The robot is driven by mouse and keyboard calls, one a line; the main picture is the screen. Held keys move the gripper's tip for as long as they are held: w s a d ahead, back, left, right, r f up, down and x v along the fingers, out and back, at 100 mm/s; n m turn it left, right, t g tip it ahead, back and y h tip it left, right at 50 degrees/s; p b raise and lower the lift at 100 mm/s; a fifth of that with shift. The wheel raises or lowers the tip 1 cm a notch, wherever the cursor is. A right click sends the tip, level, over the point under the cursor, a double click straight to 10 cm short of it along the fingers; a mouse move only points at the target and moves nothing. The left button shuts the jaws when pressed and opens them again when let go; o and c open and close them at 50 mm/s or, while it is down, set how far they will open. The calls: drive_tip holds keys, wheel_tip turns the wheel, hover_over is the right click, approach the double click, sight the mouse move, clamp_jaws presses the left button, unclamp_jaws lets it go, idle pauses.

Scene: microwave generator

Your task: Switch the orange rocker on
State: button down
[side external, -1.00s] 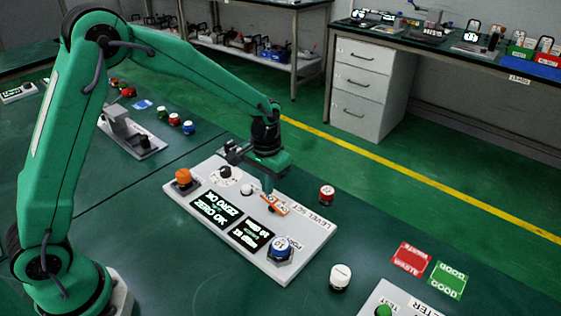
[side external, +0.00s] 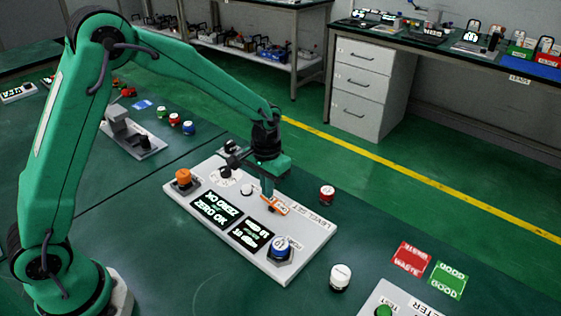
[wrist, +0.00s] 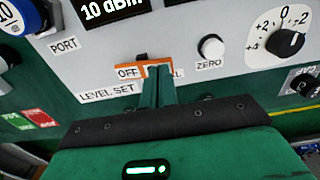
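The orange rocker (side external: 275,205) sits in the light grey panel (side external: 310,232) near the LEVEL SET label. In the wrist view the rocker (wrist: 122,71) shows an OFF label on its left part. My gripper (side external: 268,190) points down at the rocker from above.
The panel also carries an orange knob (side external: 183,177), a white ZERO button (wrist: 211,46), a black-pointer dial (wrist: 285,40), a blue knob (side external: 281,246) and lit displays (side external: 215,207). Red (side external: 327,194) and white (side external: 340,276) buttons stand beside it on the green bench.

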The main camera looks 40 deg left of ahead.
drive_tip(key=shift+f, duration=0.45)
idle(0.4)
drive_tip(key=shift+r, duration=3.55)
drive_tip(key=s+a+r+t, duration=0.3)
drive_tip(key=s+a+r, duration=0.2)
drive_tip(key=s+r, duration=0.65)
drive_tip(key=s+a+r+t, duration=0.1)
drive_tip(key=s+a+t, duration=0.1)
drive_tip(key=s, duration=0.9)
drive_tip(key=shift+s+r+t, duration=0.3)
drive_tip(key=shift+r, duration=0.1)
